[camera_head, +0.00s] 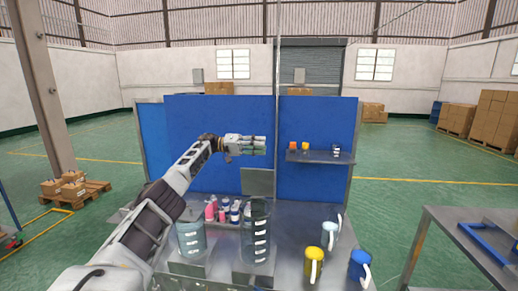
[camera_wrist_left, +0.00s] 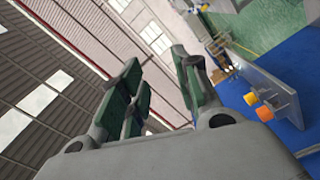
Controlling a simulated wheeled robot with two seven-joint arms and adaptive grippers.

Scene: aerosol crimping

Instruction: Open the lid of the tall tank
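The tall tank (camera_head: 257,245) is a dark, see-through cylinder with white label marks, standing upright at the middle of the bench. A grey square plate (camera_head: 258,182) shows just above and behind it; I cannot tell whether it is the tank's lid. A shorter clear tank (camera_head: 191,240) stands to its left. My left gripper (camera_head: 263,145) is raised well above the tall tank, pointing right, in front of the blue panel. Its fingers (camera_wrist_left: 162,90) are apart with nothing between them in the left wrist view. My right gripper is not in view.
Pink and white small containers (camera_head: 222,211) stand behind the tanks. Yellow (camera_head: 314,262), pale blue (camera_head: 330,234) and blue (camera_head: 359,266) jugs stand at right. A wall shelf (camera_head: 318,157) holds small orange and dark items. The bench right of the tall tank is partly clear.

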